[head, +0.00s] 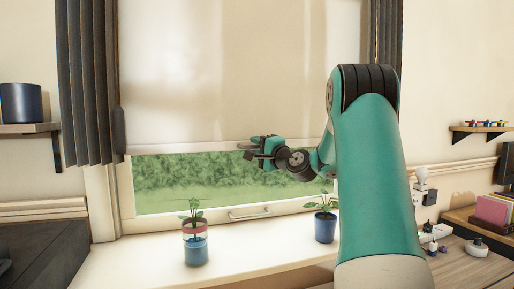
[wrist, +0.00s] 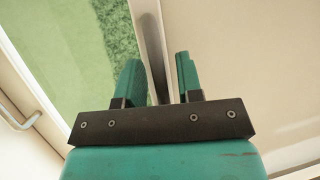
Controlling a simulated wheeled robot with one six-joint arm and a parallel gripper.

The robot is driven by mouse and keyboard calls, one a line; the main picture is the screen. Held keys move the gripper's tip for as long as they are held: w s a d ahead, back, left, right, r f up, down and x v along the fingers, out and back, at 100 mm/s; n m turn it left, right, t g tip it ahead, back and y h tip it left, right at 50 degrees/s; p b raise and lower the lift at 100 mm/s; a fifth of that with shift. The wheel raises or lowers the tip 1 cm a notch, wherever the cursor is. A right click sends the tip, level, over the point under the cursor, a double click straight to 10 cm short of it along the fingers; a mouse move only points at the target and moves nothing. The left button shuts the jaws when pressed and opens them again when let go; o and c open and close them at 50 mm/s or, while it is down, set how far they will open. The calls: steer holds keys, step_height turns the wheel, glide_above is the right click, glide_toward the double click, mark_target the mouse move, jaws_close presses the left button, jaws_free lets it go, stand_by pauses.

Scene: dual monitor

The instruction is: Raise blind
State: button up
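The pale blind (head: 230,70) covers the upper window, and its bottom bar (head: 185,151) hangs level above a strip of bare glass. My gripper (head: 247,151) is at this bar, near the middle of its width. In the wrist view the blind (wrist: 235,60) fills the right side and the greyish bar (wrist: 150,35) runs down between the two fingers of my gripper (wrist: 158,62). The fingers stand apart, one on each side of the bar, with gaps showing. Contact with the bar cannot be made out. My arm hides the bar's right end.
Two potted plants, one in a striped pot (head: 195,245) and one in a blue pot (head: 325,226), stand on the sill below. A window handle (head: 250,212) sits on the lower frame. Dark curtains (head: 88,80) hang at both sides. Wall shelves are left and right.

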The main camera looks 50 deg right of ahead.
jaws_close()
step_height(320, 180, up, 37)
steer(key=p, duration=2.6)
steer(key=shift+f, duration=0.2)
steer(key=shift+o, duration=1)
jaws_free()
steer(key=shift+s+f, duration=0.1)
